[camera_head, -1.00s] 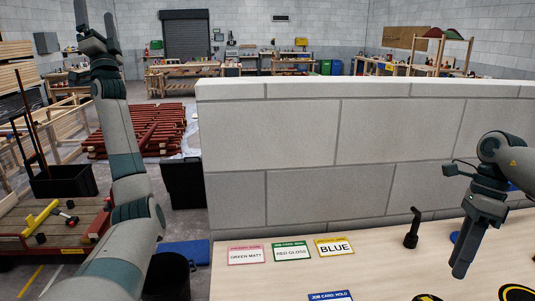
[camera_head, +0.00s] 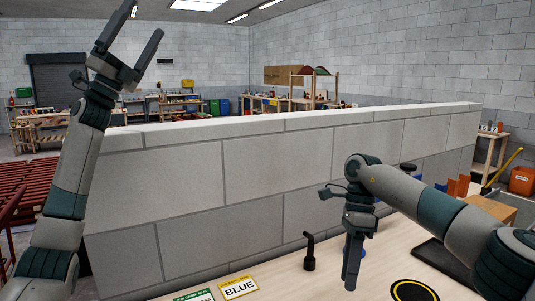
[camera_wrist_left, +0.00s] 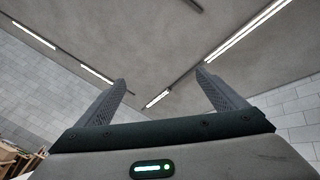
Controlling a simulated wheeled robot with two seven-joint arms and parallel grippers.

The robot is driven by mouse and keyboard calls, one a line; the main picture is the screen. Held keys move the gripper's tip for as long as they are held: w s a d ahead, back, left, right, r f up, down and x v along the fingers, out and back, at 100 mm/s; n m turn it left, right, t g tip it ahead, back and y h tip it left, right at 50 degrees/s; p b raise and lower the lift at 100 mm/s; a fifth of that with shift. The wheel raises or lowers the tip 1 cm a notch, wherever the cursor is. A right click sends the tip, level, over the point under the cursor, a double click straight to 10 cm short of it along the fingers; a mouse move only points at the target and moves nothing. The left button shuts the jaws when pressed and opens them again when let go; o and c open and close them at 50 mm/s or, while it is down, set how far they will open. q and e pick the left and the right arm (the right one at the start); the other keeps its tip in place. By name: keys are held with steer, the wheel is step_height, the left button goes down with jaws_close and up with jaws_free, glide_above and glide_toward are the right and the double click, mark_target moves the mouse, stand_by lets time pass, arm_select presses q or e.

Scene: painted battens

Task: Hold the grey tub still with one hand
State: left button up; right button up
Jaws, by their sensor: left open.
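I cannot make out a grey tub for certain in either view. My left gripper (camera_head: 144,22) is raised high at the upper left of the head view, open and empty, with its fingers pointing up. My right gripper (camera_head: 352,268) points down over the pale bench (camera_head: 285,272). Its fingers overlap from this side, so their opening is unclear, and I see nothing held between them.
A grey block wall (camera_head: 270,165) runs behind the bench. On the bench are a black upright fitting (camera_head: 309,256), a BLUE card (camera_head: 239,287), a green-edged card (camera_head: 195,296) and a black-and-yellow disc (camera_head: 414,292). A cardboard box (camera_head: 490,208) is at the right.

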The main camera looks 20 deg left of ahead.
arm_select(q)
steer(key=w+d+f+n+g+h, duration=0.1)
steer(key=w+d+f+g, duration=0.4)
steer(key=d+f, duration=0.5)
steer(key=w+d+f+n+g+h, duration=0.1)
steer(key=w+d+f+g, duration=0.2)
steer(key=d+f+g, duration=0.65)
steer(key=d+f+n+g+y, duration=0.1)
steer(key=d+f+n, duration=0.1)
steer(key=d+f, duration=0.5)
steer(key=d+f+n+g+y, duration=0.15)
steer(key=d+f, duration=0.25)
steer(key=f, duration=0.5)
steer(key=s+d+f+n+g+y, duration=0.1)
steer(key=s+f+n+g, duration=0.1)
steer(key=f, duration=0.8)
steer(key=s+f+n+g+y, duration=0.2)
steer(key=s+f+n, duration=0.3)
steer(key=f, duration=0.6)
steer(key=s+d+f+n+g+y, duration=0.1)
steer(key=s+f, duration=0.4)
steer(key=f, duration=0.5)
steer(key=n+g, duration=0.1)
steer(key=n, duration=0.1)
steer(key=shift+s+d+f+n, duration=0.2)
steer(key=shift+d+n, duration=0.1)
steer(key=shift+n, duration=0.05)
steer(key=shift+d, duration=0.15)
steer(key=x, duration=1.7)
steer(key=shift+f, duration=0.2)
